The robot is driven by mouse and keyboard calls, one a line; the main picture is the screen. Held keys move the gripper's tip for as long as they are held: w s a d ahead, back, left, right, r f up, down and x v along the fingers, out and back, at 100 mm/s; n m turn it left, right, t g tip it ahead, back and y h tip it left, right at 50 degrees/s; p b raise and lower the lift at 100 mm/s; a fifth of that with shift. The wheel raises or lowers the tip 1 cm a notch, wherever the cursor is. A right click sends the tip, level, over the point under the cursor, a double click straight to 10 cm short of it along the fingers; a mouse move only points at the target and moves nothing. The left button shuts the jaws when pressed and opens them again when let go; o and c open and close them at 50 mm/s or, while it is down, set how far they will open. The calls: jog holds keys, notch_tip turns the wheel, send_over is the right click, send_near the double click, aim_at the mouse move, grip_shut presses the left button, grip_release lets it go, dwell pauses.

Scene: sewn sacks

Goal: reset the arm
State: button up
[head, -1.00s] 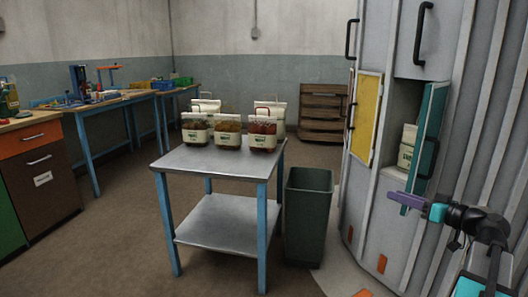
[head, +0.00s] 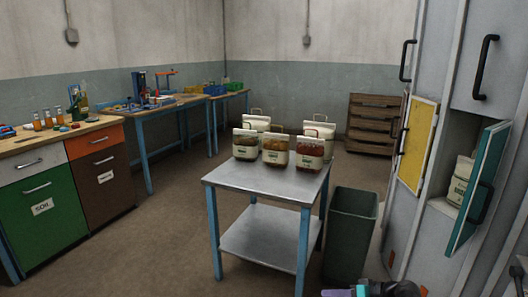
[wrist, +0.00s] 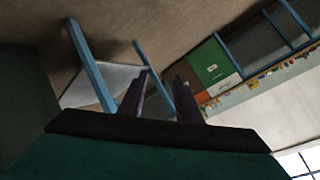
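My gripper (wrist: 162,72) shows in the wrist view as two dark purple fingers standing apart, with nothing between them. In the head view only a purple and teal part of my arm's end (head: 345,292) shows at the bottom edge, in front of the grey bin; the fingers are mostly cut off there. The wrist picture is tilted and shows the metal table (wrist: 98,84) beyond the fingers.
Several sewn sacks (head: 277,152) stand on the metal table (head: 232,175). A grey-green bin (head: 350,232) is beside it. At right, a grey cabinet (head: 455,105) has its yellow door (head: 417,145) and teal door (head: 478,190) open, with a sack (head: 458,180) inside. Floor left of the table is clear.

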jog(key=s+a+f+g+h+p, duration=0.1)
jog(key=s+a+f+g+p, duration=0.3)
jog(key=s+a+f, duration=0.55)
jog(key=s+a+f+g+h+p, duration=0.2)
jog(key=s+a+f+g+p, duration=0.35)
jog(key=s, duration=0.75)
jog(key=s+f+g+h+p, duration=0.1)
jog(key=s+f+g+h, duration=0.3)
jog(key=s, duration=0.7)
jog(key=s+d+f+m+t+h, duration=0.1)
jog(key=s+d+f+m+h, duration=0.1)
jog(key=d, duration=0.6)
jog(key=shift+s+f+h, duration=0.2)
jog(key=shift+s+h, duration=0.1)
jog(key=shift+s, duration=0.45)
jog(key=shift+t, duration=0.25)
